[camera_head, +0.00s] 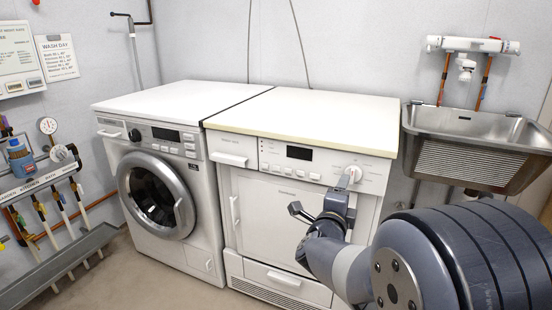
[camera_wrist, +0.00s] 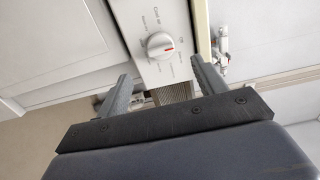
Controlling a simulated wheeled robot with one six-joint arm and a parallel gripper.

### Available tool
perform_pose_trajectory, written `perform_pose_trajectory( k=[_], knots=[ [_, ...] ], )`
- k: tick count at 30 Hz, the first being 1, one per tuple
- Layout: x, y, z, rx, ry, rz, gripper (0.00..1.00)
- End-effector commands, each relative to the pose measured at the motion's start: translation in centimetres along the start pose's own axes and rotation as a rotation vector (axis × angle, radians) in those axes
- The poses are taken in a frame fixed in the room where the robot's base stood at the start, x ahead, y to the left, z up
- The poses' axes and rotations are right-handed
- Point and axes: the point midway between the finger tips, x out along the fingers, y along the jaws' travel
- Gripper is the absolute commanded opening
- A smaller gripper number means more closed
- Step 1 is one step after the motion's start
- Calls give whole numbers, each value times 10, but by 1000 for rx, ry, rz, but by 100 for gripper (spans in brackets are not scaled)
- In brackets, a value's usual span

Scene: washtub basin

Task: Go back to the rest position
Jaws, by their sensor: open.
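My gripper (camera_head: 322,211) is in front of the right-hand machine, a white dryer (camera_head: 277,192). In the wrist view my gripper (camera_wrist: 156,88) is open, with its two grey fingers apart and nothing between them. The dryer's round white dial (camera_wrist: 160,45) with a red mark lies beyond the fingertips, and the fingers look clear of it. The dial also shows in the head view (camera_head: 351,174), just above my gripper, which covers part of the dryer's front below it.
A front-loading washing machine (camera_head: 161,190) stands left of the dryer. A metal basin (camera_head: 474,128) hangs on the wall at right, behind my arm. Pipes and valves (camera_head: 45,190) line the left wall. Floor (camera_head: 150,285) shows free in front of the washer.

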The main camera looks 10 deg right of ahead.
Motion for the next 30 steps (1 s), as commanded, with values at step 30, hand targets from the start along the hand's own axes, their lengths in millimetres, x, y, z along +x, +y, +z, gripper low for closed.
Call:
perform_pose_trajectory(
  k=[30],
  knots=[
    [94, 0, -1, 28, 1, 1, 66]
  ],
)
